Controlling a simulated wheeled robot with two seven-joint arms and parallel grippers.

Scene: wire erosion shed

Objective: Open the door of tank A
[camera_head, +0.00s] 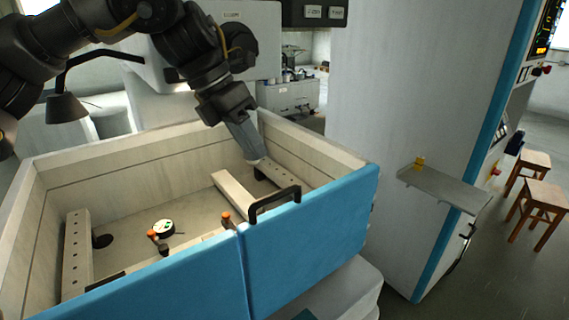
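The tank (100,160) is an open-topped, pale-walled box with a blue front. The door appears to be the blue front panel (310,245) on the right, upright, with a black bar handle (275,203) at its top edge. A seam divides it from the blue panel (180,288) to its left, and it looks shut. My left gripper (256,160) points down into the tank, behind the handle and apart from it. Its grey fingers overlap in this view, so I cannot tell whether they are open. My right gripper is not in view. I see no letter naming the tank.
Inside the tank are drilled rails (77,250), a pale bar (235,193), a round gauge (164,228) and orange-topped clamps (226,218). A tall machine cabinet (420,80) with a grey shelf (445,186) stands right. Wooden stools (540,205) stand at far right.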

